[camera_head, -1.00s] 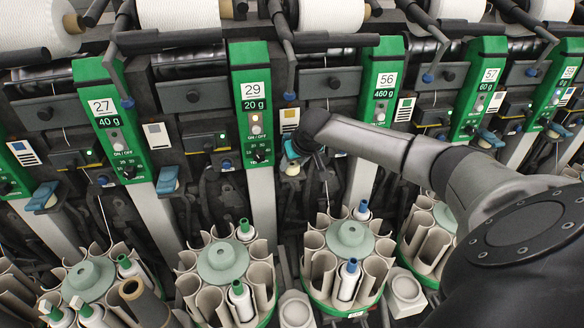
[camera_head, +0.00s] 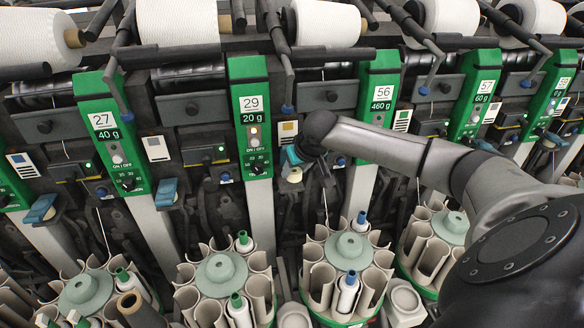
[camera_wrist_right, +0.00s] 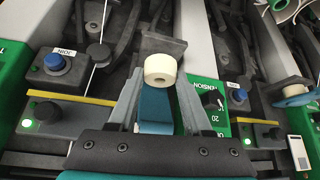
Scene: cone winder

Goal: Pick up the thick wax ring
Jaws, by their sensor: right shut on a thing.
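The thick wax ring (camera_wrist_right: 160,71) is a short cream cylinder with a hole in its end face. It sits between the fingertips of my right gripper (camera_wrist_right: 163,85) in the right wrist view, and the gripper is shut on it. A dark bracket lies right behind the ring; I cannot tell whether they touch. A blue lever (camera_wrist_right: 155,112) shows between the fingers. In the head view my right gripper (camera_head: 300,155) is beside the 29 panel, with the cream ring (camera_head: 293,174) just below it. My left gripper is not in view.
The green 29 panel (camera_head: 253,125) is close left of the gripper, and the 56 panel (camera_head: 380,95) is to its right. Carousels with bobbins, such as this one (camera_head: 349,246), stand below. Another cream ring (camera_wrist_right: 293,90) sits at the neighbouring station. Room around the gripper is tight.

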